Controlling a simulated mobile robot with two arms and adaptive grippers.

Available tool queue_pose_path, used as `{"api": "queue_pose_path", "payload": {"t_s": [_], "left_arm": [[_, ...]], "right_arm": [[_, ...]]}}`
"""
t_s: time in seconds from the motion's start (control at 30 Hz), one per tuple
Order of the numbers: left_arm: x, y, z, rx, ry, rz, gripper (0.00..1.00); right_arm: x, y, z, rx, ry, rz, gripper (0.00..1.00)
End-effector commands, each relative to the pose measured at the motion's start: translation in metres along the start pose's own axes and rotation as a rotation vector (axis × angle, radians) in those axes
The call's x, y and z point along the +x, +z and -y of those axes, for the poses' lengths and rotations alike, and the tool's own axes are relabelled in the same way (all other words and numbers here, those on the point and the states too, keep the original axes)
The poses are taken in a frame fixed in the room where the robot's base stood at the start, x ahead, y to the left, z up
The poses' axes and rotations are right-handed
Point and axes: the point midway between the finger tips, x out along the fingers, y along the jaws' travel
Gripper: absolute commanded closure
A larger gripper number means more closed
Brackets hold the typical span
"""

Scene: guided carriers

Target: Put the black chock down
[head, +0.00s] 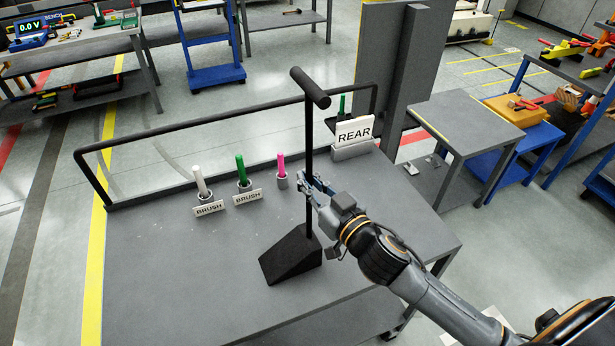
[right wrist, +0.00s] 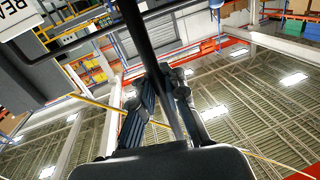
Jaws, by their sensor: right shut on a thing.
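The black chock (head: 292,256) is a dark wedge with a tall upright rod and a T-shaped handle (head: 310,88) on top. It is at the front right part of the grey table (head: 160,270) in the head view. I cannot tell whether its base touches the table top. My right gripper (head: 308,190) is shut on the chock's rod, about midway up. In the right wrist view the rod (right wrist: 138,30) runs between the fingers (right wrist: 162,100). My left gripper is in neither view.
White, green and pink brushes (head: 281,165) stand in holders along the table's back, with two BRUSH signs (head: 248,197). A REAR sign (head: 354,132) stands at the back right corner. A black rail (head: 200,130) edges the back. The table's left and front are clear.

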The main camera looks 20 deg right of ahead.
Motion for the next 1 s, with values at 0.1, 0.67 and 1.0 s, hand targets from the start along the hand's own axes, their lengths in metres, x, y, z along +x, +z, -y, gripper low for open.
{"api": "queue_pose_path", "payload": {"t_s": [0.1,0.67,1.0], "left_arm": [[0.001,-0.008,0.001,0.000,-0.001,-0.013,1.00],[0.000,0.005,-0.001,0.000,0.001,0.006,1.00],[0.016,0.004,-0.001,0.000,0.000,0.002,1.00]], "right_arm": [[-0.001,-0.003,0.002,0.003,-0.004,-0.007,1.00],[-0.001,0.003,0.001,0.002,0.000,0.006,0.65],[-0.036,0.008,0.002,0.002,-0.001,0.009,0.65]]}}
